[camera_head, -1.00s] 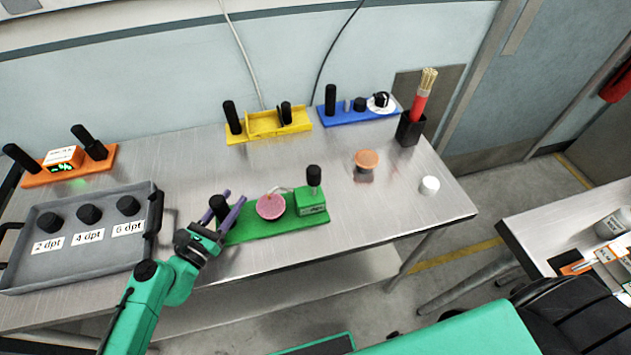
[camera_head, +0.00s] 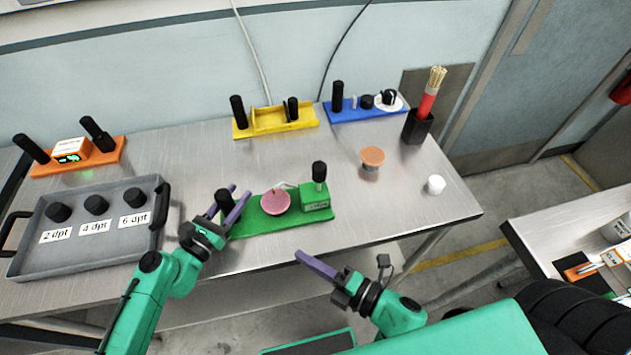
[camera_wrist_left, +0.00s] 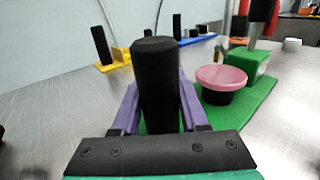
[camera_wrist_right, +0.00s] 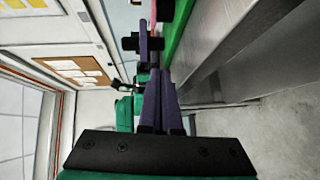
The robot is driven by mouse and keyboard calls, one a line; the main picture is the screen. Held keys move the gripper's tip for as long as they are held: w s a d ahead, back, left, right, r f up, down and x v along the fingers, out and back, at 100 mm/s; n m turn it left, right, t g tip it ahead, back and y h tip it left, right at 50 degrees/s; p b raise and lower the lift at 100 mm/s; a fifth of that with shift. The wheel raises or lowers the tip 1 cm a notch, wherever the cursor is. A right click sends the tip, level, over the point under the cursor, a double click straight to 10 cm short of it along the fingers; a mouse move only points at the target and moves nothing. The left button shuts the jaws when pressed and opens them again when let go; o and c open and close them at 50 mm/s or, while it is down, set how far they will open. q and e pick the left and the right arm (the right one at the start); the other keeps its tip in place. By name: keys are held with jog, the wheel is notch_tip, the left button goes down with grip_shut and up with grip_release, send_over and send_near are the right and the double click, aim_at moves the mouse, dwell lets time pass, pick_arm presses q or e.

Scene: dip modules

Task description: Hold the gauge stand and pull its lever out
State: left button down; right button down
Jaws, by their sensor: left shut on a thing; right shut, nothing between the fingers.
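The green stand (camera_head: 255,225) lies near the table's front edge. It carries a black upright post (camera_head: 223,199) at its left, a pink-topped round part (camera_head: 275,201) in the middle and a green box (camera_head: 315,197) with a black-knobbed stick (camera_head: 319,172) at its right. My left gripper (camera_head: 229,204) is shut around the black post, which also shows between the purple fingers in the left wrist view (camera_wrist_left: 157,85). My right gripper (camera_head: 304,259) is shut and empty, in front of the stand and apart from it. Its closed fingers fill the middle of the right wrist view (camera_wrist_right: 158,95).
A grey tray (camera_head: 100,247) with black knobs stands left. An orange stand (camera_head: 110,158), a yellow stand (camera_head: 270,121) and a blue stand (camera_head: 350,112) line the back. An orange-topped part (camera_head: 372,157), a white cap (camera_head: 435,184) and a black brush holder (camera_head: 417,127) are right.

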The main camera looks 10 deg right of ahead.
aim_at(319, 179)
pick_arm(q)
jog(key=shift+d, duration=0.1)
pick_arm(e)
jog(key=w+d+r+m+t+h, duration=0.1)
jog(key=w+d+r+t, duration=0.1)
jog(key=d+r, duration=0.4)
notch_tip(319, 179, up, 2)
jog(key=shift+w+d+r+t, duration=0.2)
jog(key=shift+w+d+t, duration=0.15)
jog(key=shift+w, duration=0.5)
jog(key=shift+w, duration=0.1)
jog(key=w, duration=0.3)
jog(key=w+a, duration=0.1)
jog(key=w, duration=0.5)
jog(key=shift+w+a, duration=0.1)
jog(key=shift+a, duration=0.25)
